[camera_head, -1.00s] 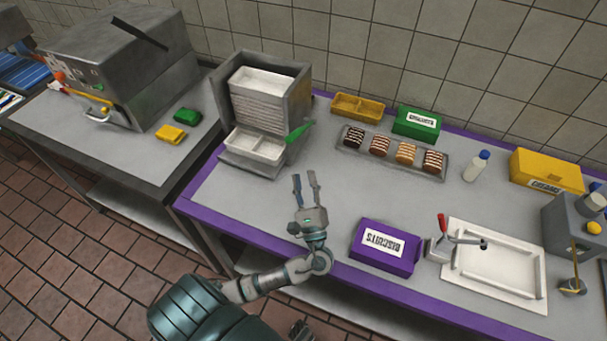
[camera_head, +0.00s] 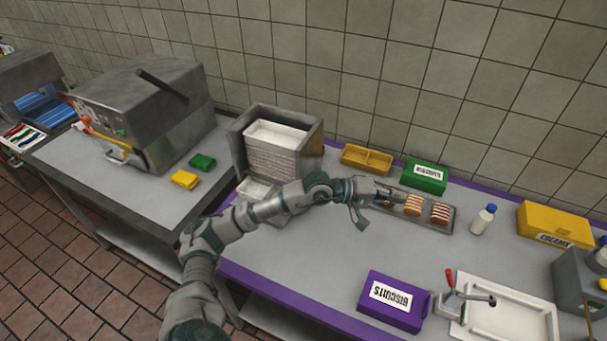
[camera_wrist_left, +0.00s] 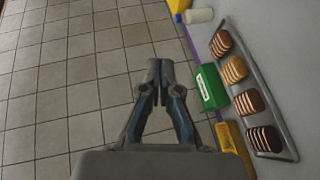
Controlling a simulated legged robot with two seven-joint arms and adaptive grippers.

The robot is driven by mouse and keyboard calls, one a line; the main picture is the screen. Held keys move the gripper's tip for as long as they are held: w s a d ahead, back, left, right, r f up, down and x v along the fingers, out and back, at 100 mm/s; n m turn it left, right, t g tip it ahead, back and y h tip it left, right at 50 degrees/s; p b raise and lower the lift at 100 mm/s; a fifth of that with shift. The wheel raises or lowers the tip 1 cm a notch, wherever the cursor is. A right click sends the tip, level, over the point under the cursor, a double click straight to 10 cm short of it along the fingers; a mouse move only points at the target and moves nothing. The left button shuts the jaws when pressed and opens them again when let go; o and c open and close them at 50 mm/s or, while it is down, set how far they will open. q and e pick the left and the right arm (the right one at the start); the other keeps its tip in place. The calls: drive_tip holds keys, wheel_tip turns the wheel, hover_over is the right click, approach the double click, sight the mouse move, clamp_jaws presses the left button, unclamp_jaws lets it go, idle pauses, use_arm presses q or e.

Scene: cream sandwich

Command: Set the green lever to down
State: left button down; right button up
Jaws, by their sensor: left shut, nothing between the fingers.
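The grey dispenser (camera_head: 239,148) stands at the left end of the purple-edged counter, with a stack of white trays (camera_head: 272,152) in it. The green lever seen earlier on its right side does not show now; my left arm crosses that area. My left gripper (camera_head: 398,194) reaches right past the dispenser, over the tray of striped biscuits. In the left wrist view its fingers (camera_wrist_left: 160,72) are together and hold nothing, with the tiled wall behind them. My right gripper is not in view.
A yellow tray (camera_head: 366,159) and a green box (camera_head: 426,176) stand behind the biscuit tray (camera_head: 447,228). A white bottle (camera_head: 483,219) is to the right. A purple biscuits box (camera_head: 391,301) and a red-handled device (camera_head: 450,299) are nearer the front. The counter's middle is clear.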

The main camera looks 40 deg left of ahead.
use_arm(q)
drive_tip(key=s+a+r+m+g+y+p, duration=0.1)
drive_tip(key=s+a+r+m+g+y, duration=0.3)
drive_tip(key=a, duration=0.9)
drive_tip(key=s+a+r+n+g+y, duration=0.15)
drive_tip(key=s+a+y, duration=0.5)
drive_tip(key=a, duration=0.65)
drive_tip(key=shift+m+g, duration=0.25)
drive_tip(key=shift+g, duration=0.1)
drive_tip(key=x, duration=1)
drive_tip(key=shift+w+a, duration=0.2)
drive_tip(key=shift+w, duration=0.2)
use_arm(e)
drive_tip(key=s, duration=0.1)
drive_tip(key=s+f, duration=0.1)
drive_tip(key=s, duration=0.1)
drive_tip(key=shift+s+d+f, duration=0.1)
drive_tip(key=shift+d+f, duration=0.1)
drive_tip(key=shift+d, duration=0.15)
